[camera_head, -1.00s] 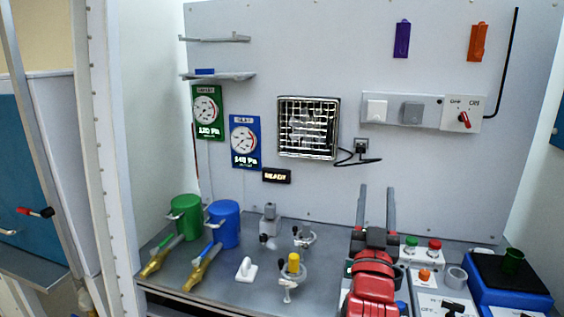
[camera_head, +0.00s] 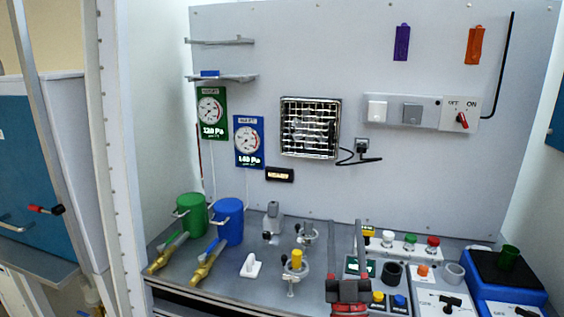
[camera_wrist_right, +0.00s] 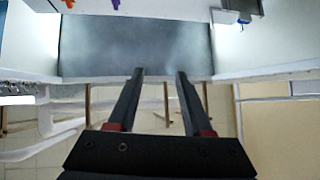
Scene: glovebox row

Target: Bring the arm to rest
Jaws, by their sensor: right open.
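My right gripper (camera_head: 359,236) shows at the bottom edge of the head view, right of centre, in front of the bench's control boxes. My left gripper is not in view.
The bench (camera_head: 215,290) holds a green canister (camera_head: 192,217), a blue canister (camera_head: 229,222), brass-ended valves, a yellow-topped fitting (camera_head: 296,261) and several button boxes. A blue box (camera_head: 505,275) stands at right. The wall behind carries gauges and switches.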

